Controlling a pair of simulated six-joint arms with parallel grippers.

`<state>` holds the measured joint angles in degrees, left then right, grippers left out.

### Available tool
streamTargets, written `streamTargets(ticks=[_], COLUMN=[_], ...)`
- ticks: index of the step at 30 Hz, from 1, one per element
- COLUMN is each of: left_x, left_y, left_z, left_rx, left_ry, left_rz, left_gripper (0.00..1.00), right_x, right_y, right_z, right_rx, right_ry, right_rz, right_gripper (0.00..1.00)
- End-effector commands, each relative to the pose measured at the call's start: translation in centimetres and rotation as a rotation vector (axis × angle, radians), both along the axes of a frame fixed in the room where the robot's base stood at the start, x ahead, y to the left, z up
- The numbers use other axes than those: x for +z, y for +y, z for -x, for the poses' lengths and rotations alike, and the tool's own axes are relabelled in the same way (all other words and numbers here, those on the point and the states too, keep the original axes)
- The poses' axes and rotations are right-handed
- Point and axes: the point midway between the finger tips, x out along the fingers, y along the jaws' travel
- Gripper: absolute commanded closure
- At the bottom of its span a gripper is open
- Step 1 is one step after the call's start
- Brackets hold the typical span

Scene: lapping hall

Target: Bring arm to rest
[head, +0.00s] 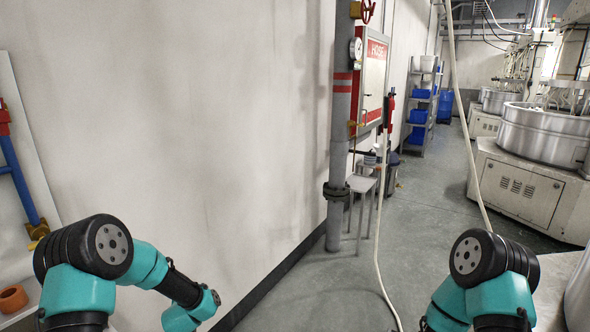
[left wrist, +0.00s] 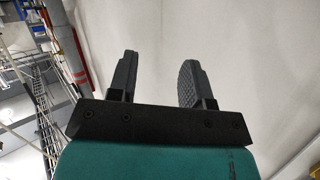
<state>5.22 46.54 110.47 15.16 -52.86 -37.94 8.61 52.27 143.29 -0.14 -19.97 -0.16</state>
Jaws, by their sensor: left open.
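My left arm comes in from the lower left of the head view, and its gripper is not visible there. In the left wrist view my left gripper (left wrist: 158,78) is open, with its two dark fingers apart and nothing between them. Pale wall fills the view behind the fingers. My right arm shows at the lower right of the head view, bent, with its gripper out of the picture.
A grey pipe (head: 340,150) with a red band stands by the wall, beside a red and white hose cabinet (head: 374,80). A small stool (head: 362,186) stands by it. A pale hose (head: 379,230) hangs down to the floor. Large lapping machines (head: 530,190) stand at right. The floor aisle between is clear.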

Motion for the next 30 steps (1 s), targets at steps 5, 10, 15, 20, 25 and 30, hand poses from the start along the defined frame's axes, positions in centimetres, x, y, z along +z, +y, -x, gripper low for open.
streamTargets(ticks=[5,10,15,20,25,30], left_x=[-7.6,-12.9,-16.3,-17.5,-17.7,-17.7], left_y=[-3.6,-6.7,-9.2,-10.8,-11.4,-11.4], left_z=[7.1,15.1,24.2,31.7,35.2,35.5], left_rx=[-0.086,-0.123,-0.122,-0.097,-0.078,-0.075], left_ry=[0.259,0.517,0.792,1.013,1.119,1.126], left_rz=[0.187,0.353,0.500,0.596,0.635,0.638], left_gripper=[0.55,0.55,0.55,0.55,0.55,0.55], right_x=[0.0,0.0,0.0,0.0,0.0,0.0], right_y=[0.0,0.0,0.0,0.0,0.0,0.0], right_z=[0.0,0.0,0.0,0.0,0.0,0.0], right_rx=[0.000,0.000,0.000,0.000,0.000,0.000], right_ry=[0.000,0.000,0.000,0.000,0.000,0.000], right_rz=[0.000,0.000,0.000,0.000,0.000,0.000], right_gripper=[0.57,0.57,0.57,0.57,0.57,0.57])
